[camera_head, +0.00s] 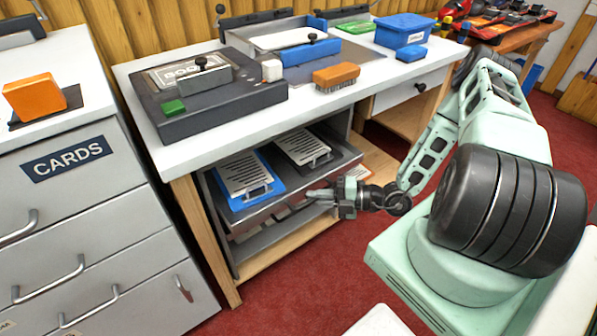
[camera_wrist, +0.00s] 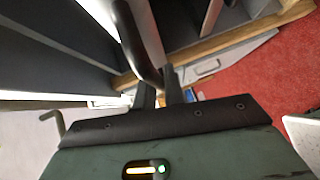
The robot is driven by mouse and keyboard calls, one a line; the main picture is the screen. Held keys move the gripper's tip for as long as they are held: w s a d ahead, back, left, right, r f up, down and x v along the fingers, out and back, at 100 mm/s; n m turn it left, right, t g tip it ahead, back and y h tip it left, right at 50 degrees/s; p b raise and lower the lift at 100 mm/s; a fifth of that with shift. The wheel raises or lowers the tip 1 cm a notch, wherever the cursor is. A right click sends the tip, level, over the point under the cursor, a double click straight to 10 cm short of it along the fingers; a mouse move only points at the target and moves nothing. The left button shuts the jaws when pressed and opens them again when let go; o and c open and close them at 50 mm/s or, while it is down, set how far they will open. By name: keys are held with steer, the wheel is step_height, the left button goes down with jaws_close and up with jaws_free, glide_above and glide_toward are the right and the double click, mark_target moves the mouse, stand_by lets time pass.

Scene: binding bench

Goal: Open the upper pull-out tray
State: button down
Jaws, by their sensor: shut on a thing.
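The upper pull-out tray (camera_head: 290,196) is a dark grey shelf under the white bench top. My gripper (camera_head: 318,193) is at the middle of the tray's front edge. In the wrist view my gripper (camera_wrist: 163,88) has its two fingers shut on a dark bar handle (camera_wrist: 138,40). The exact contact is partly hidden by the fingers.
A lower tray (camera_head: 264,238) sits beneath, mostly hidden. A grey cabinet marked CARDS (camera_head: 90,195), with bar handles, stands close on the left. The bench top (camera_head: 220,125) holds a press, a brush (camera_head: 336,78) and a blue box (camera_head: 403,30).

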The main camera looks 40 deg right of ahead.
steer(key=s+p, duration=0.1)
steer(key=s, duration=2.6)
steer(key=shift+s+p, duration=0.2)
steer(key=shift+p, duration=0.15)
steer(key=c, duration=1.5)
jaws_free()
steer(key=shift+d, duration=0.1)
steer(key=v, duration=1.7)
steer(key=shift+s+b, duration=0.2)
steer(key=shift+b, duration=0.2)
